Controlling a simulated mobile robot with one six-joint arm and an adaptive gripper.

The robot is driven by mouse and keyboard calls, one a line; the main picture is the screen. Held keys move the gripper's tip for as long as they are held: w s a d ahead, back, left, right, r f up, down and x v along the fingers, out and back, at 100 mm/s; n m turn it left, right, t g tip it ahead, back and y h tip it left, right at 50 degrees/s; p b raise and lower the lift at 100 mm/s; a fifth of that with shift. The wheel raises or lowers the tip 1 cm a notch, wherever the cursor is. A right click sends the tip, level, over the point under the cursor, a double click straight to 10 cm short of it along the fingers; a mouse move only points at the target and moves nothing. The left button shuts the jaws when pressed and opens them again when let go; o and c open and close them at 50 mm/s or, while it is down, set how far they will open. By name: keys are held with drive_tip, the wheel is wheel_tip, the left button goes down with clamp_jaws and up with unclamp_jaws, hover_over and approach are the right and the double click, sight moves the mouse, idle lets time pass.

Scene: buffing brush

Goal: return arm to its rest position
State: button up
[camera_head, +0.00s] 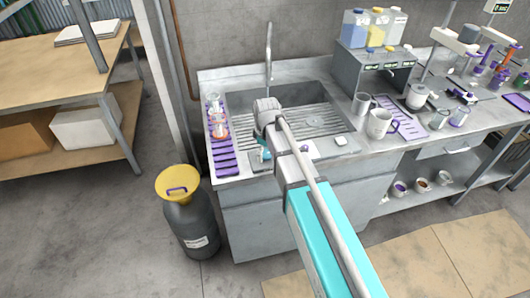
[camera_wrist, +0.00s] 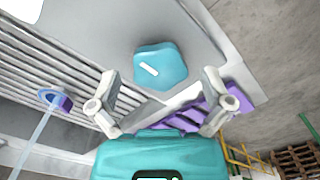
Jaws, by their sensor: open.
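My gripper (camera_wrist: 160,76) is open, its two fingers spread apart in the wrist view. A teal, rounded five-sided object (camera_wrist: 160,66) with a white mark shows beyond the fingertips on a grey surface; the fingers do not hold it. In the head view my arm (camera_head: 315,215) reaches out over the front edge of the sink counter. The gripper is mostly hidden there by my wrist; a small teal patch (camera_head: 265,154) shows beside it. I cannot tell whether this patch is the same object.
The ribbed sink (camera_head: 318,120) with its tall faucet (camera_head: 268,50) lies behind my wrist. A purple rack (camera_head: 221,160) holding glassware stands left of it. Mugs (camera_head: 379,123) stand on the right. A dark container with a yellow funnel (camera_head: 178,181) stands on the floor at left.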

idle(0.3)
drive_tip(key=s+d+m, duration=0.6)
drive_tip(key=d, duration=0.3)
drive_tip(key=s+d+m, duration=0.6)
drive_tip(key=s+d, duration=0.1)
drive_tip(key=d, duration=0.3)
drive_tip(key=shift+s, duration=0.3)
